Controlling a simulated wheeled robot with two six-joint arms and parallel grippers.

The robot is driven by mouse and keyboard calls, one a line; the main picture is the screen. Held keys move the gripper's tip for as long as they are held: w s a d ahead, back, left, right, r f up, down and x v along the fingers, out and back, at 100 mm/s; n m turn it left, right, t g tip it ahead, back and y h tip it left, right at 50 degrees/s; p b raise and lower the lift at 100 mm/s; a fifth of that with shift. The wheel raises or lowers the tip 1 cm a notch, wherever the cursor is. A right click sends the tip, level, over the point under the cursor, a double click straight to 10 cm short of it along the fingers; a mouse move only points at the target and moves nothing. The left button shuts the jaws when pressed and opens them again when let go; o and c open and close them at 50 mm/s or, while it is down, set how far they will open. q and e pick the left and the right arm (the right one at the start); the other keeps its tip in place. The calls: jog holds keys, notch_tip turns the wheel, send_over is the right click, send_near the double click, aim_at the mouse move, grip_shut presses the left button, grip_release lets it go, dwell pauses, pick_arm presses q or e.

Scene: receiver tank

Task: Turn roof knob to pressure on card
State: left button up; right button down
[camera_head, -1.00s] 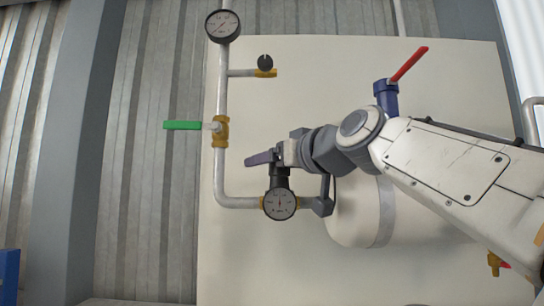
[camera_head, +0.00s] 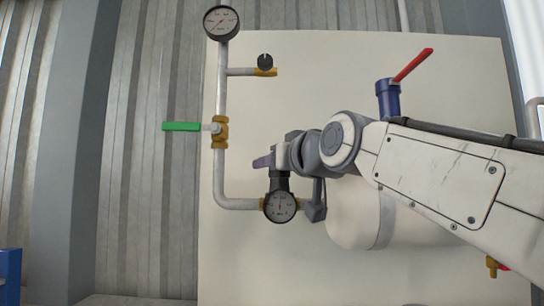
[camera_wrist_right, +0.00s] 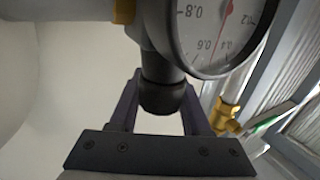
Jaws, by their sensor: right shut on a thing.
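The black knob (camera_wrist_right: 163,95) sits on top of the regulator, above its round gauge (camera_head: 280,206), on the lower grey pipe. In the right wrist view my right gripper (camera_wrist_right: 161,90) is around the knob, one dark finger on each side, shut on it. In the head view the gripper (camera_head: 276,164) hides most of the knob. The gauge (camera_wrist_right: 220,30) appears upside down and cut off in the wrist view; its red needle is near 0.4. No card shows. My left gripper is out of view.
A white tank (camera_head: 352,215) stands right of the regulator, partly behind my arm. A green-handled valve (camera_head: 219,131), a small black knob (camera_head: 265,62) and an upper gauge (camera_head: 221,22) are on the left pipe. A red-lever blue valve (camera_head: 388,98) stands above the tank.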

jog(key=shift+f+h, duration=0.15)
jog(key=shift+h, duration=0.15)
jog(key=shift+m+h, duration=0.3)
jog(key=m+h+b, duration=0.1)
jog(key=b, duration=0.1)
jog(key=m+t+h+b, duration=0.1)
jog(key=h+b, duration=0.1)
jog(key=shift+w+d+m+h, duration=0.15)
jog(key=shift+d+m+h, duration=0.15)
jog(key=shift+d, duration=0.05)
jog(key=shift+c, duration=1.8)
grip_release()
